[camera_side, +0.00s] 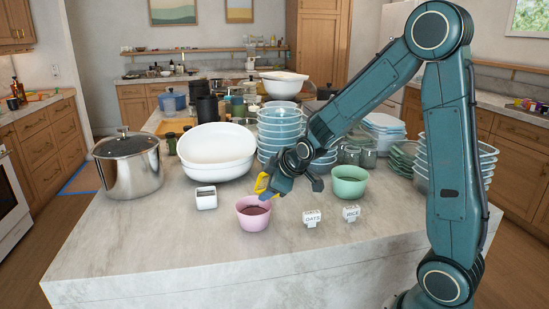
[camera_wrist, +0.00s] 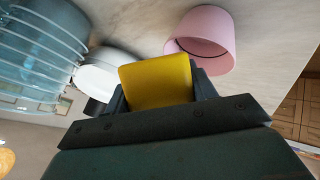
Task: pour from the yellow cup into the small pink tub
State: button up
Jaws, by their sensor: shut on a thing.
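The yellow cup (camera_side: 262,183) is held in my gripper (camera_side: 275,186), tilted over to the left above and beside the small pink tub. The cup also shows in the wrist view (camera_wrist: 156,82), between the two dark fingers of my gripper (camera_wrist: 160,92). The pink tub (camera_side: 252,217) stands upright on the counter, just below the cup, with dark contents inside. It also shows in the wrist view (camera_wrist: 212,35). The inside of the cup is hidden in both views, and I cannot see any falling stream.
A mint bowl (camera_side: 349,184) stands right of my gripper, with labels for oats (camera_side: 312,218) and rice (camera_side: 351,213) in front. A small white square container (camera_side: 206,198) is left of the tub. Stacked blue bowls (camera_side: 280,125) and white bowls (camera_side: 217,150) stand behind. The front counter is clear.

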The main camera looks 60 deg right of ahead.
jog(key=shift+a+f, duration=0.1)
jog(key=shift+w+f+n+g+h, duration=0.15)
jog(key=shift+n+g+h, duration=0.15)
jog(key=shift+g+h, duration=0.15)
jog(key=shift+a, duration=0.1)
dwell(0.5)
jog(key=shift+r+n+g+h, duration=0.3)
jog(key=shift+n+g+h, duration=0.1)
jog(key=shift+h, duration=0.15)
jog(key=shift+w+a, duration=0.1)
jog(key=shift+a, duration=0.05)
jog(key=shift+w+a+r+n+g+h, duration=0.1)
jog(key=shift+r+n+g+h, duration=0.2)
jog(key=shift+h, duration=0.2)
dwell(0.6)
jog(key=shift+w+a+r+n+g+h, duration=0.15)
jog(key=shift+a+n+g+h, duration=0.15)
jog(key=shift+h, duration=0.3)
